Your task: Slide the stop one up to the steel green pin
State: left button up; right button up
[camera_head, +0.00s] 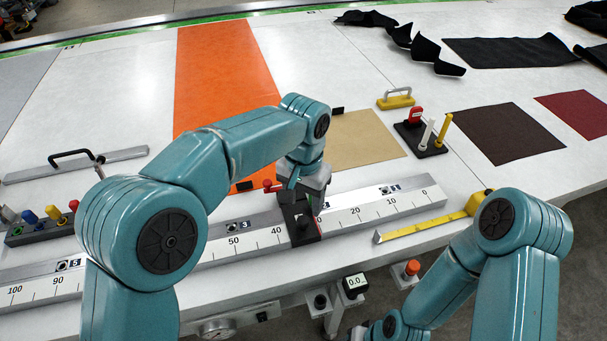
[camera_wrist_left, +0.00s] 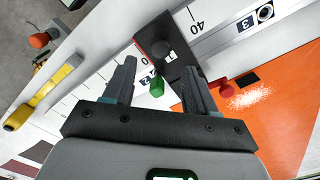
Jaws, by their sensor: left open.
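Stop one, a black block (camera_head: 303,222) with a dark knob and a label 1, sits across the steel scale rail (camera_head: 345,212) near the 30 to 40 marks. It also shows in the left wrist view (camera_wrist_left: 168,50). My left gripper (camera_head: 296,190) is over the stop's far end. In the left wrist view its fingers (camera_wrist_left: 160,85) are apart, with a green knob (camera_wrist_left: 157,87) between them; I cannot tell whether it is the steel green pin. A red knob (camera_wrist_left: 225,90) is beside the right finger.
A yellow tape measure (camera_head: 430,226) lies right of the rail. A pin rack (camera_head: 422,138) and yellow handle (camera_head: 396,98) stand behind it. Another rack with coloured pins (camera_head: 40,230) is at left. Orange (camera_head: 225,80) and tan (camera_head: 365,138) sheets lie flat behind the rail.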

pick_arm(q)
notch_tip(320, 180, up, 9)
jog(key=shift+r+p, duration=0.15)
jog(key=shift+p, duration=0.15)
jog(key=shift+s, duration=0.1)
dwell(0.4)
